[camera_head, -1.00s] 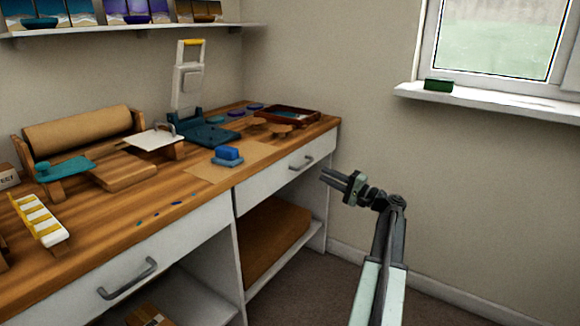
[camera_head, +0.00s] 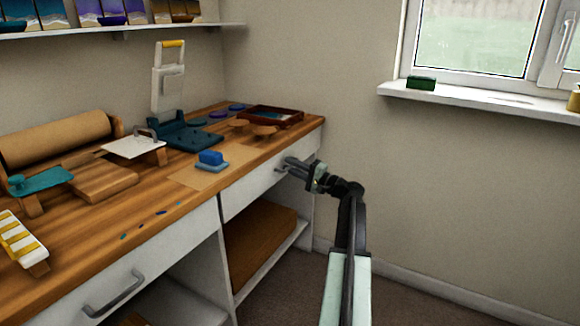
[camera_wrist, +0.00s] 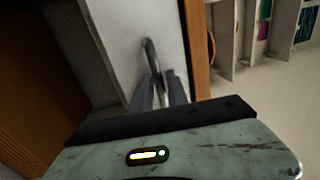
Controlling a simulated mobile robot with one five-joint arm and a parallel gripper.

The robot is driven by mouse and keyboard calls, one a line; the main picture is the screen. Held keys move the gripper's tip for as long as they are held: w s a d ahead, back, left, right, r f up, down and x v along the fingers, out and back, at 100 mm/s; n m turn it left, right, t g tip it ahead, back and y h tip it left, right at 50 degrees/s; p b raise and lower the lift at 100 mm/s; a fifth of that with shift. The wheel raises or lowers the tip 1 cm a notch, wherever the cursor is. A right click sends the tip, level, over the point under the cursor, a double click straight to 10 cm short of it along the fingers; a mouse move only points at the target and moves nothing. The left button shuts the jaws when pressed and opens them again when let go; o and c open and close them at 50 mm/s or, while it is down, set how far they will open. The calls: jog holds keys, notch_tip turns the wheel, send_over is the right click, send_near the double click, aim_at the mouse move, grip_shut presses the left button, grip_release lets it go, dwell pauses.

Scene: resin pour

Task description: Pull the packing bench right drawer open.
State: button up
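The packing bench right drawer (camera_head: 240,194) has a white front and sits flush under the wooden top, shut. Its grey bar handle (camera_wrist: 150,58) shows in the wrist view, running down toward my fingers. My gripper (camera_head: 288,164) is at this handle in the head view and hides most of it. In the wrist view my gripper (camera_wrist: 160,90) has its two fingers apart, with the near end of the handle between them. I cannot tell whether either finger touches it.
The left drawer (camera_head: 150,268) with its own handle is shut. A brown block (camera_head: 260,243) lies on the shelf below the right drawer. A blue stamp-like block (camera_head: 211,158) and a framed tray (camera_head: 271,117) stand on the bench top (camera_head: 125,212). The floor to the right is clear.

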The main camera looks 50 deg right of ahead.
grip_shut()
dwell(1.4)
